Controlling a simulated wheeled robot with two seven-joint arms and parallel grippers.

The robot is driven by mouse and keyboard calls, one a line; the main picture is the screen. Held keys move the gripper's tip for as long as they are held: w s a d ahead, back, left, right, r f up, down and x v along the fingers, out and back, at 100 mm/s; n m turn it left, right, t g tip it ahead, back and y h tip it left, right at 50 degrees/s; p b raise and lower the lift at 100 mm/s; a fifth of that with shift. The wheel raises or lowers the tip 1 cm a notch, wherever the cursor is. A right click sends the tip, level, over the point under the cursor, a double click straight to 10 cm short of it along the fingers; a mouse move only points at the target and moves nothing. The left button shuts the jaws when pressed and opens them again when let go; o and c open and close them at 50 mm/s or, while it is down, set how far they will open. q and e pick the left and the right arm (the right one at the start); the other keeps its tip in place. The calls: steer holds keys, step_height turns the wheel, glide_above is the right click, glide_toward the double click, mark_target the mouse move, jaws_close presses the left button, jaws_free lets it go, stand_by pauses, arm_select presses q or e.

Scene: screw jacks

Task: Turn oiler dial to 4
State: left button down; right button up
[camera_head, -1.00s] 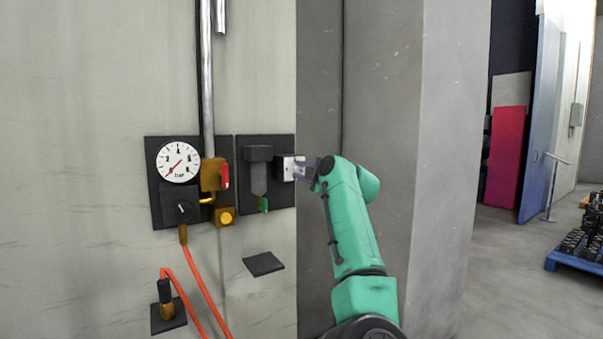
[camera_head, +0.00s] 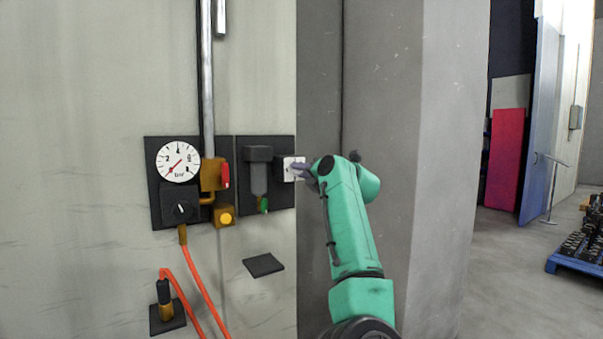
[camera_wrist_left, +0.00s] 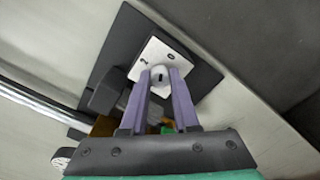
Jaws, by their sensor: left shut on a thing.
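The oiler dial shows in the left wrist view as a small round pale knob (camera_wrist_left: 160,78) with a dark mark. It sits on a white square plate (camera_wrist_left: 152,56), which also shows in the head view (camera_head: 289,167), right of the dark oiler body (camera_head: 259,172). My left gripper (camera_wrist_left: 162,74) has its two purple fingers on either side of the knob and is shut on it. In the head view the left gripper (camera_head: 299,169) reaches the plate from the right and covers part of it. I cannot read the dial's number. My right gripper is out of view.
Left of the oiler are a round pressure gauge (camera_head: 178,162), a black regulator knob (camera_head: 181,207), a red valve handle (camera_head: 225,176) and an orange hose (camera_head: 206,296). A grey pillar (camera_head: 383,100) stands close on the right. Open floor lies beyond it.

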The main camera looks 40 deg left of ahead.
arm_select(q)
steer(key=n, duration=1.2)
steer(key=shift+n, duration=0.4)
stand_by(0.3)
steer(key=c, duration=0.7)
jaws_free()
steer(key=shift+o, duration=0.2)
steer(key=b+v, duration=0.6)
steer(key=v, duration=0.8)
steer(key=shift+d, duration=0.25)
